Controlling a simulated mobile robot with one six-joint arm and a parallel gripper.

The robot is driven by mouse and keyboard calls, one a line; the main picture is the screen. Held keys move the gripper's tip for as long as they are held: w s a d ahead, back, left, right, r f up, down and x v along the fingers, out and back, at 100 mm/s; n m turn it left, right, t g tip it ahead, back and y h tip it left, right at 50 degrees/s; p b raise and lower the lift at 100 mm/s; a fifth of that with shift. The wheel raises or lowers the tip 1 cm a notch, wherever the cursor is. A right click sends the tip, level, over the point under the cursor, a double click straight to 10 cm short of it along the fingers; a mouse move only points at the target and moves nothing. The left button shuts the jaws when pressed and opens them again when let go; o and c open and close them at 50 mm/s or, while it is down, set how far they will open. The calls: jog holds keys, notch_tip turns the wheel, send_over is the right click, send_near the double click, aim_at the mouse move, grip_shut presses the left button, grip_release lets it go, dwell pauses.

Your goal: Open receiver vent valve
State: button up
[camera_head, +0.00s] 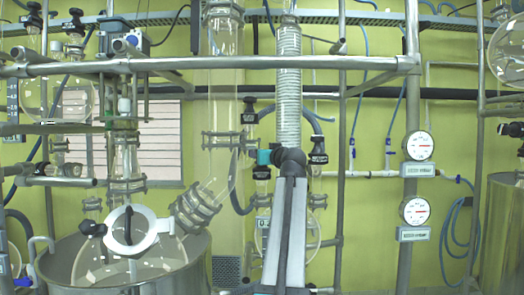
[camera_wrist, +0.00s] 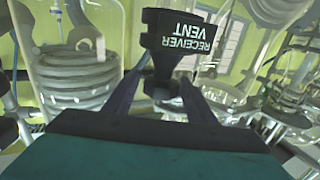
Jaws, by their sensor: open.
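The receiver vent valve shows in the wrist view as a black knob (camera_wrist: 184,34) with white "RECEIVER VENT" lettering, which appears upside down and tilted. My gripper (camera_wrist: 165,82) is open, with one dark finger on each side of the knob's narrower lower part. The fingertips look close to the knob, but I cannot tell whether they touch it. In the head view my arm rises in front of the glassware at the middle, and the teal gripper body (camera_head: 263,157) shows by its top. The fingers are hidden there, and I cannot tell which knob they are at.
A coiled glass condenser (camera_head: 288,85) stands above my arm, beside a wide glass column (camera_head: 224,95). Another black-capped valve (camera_head: 318,150) is close on the right. A round flask (camera_head: 130,255) sits in a metal pot at left. Metal frame rails (camera_head: 380,62) cross overhead. Two gauges (camera_head: 418,146) hang at right.

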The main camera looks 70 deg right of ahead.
jog(key=shift+a+r+m+g+h+p, duration=0.1)
jog(key=shift+m+g+h+p, duration=1.1)
jog(key=shift+p, duration=1.5)
jog(key=shift+m+g+h+p, duration=0.75)
jog(key=shift+g+p, duration=0.75)
jog(key=shift+p, duration=1.15)
jog(key=shift+m+g+h+p, duration=0.25)
jog(key=shift+m+g+p, duration=0.15)
jog(key=shift+m+g, duration=0.45)
jog(key=shift+w+f+m+g+b, duration=0.1)
jog(key=shift+f+m+g+b, duration=0.2)
jog(key=shift+g+b, duration=0.65)
jog(key=shift+r+b, duration=0.2)
jog(key=shift+b, duration=0.45)
jog(key=c, duration=0.9)
jog(key=shift+o, duration=0.2)
jog(key=t+p, duration=0.1)
jog(key=p, duration=0.3)
jog(key=shift+r+n+p, duration=0.1)
jog(key=shift+n+p, duration=0.2)
jog(key=shift+n, duration=0.1)
jog(key=shift+n+t+y+p, duration=0.4)
jog(key=shift+n+t+p, duration=0.2)
jog(key=shift+t+p, duration=0.8)
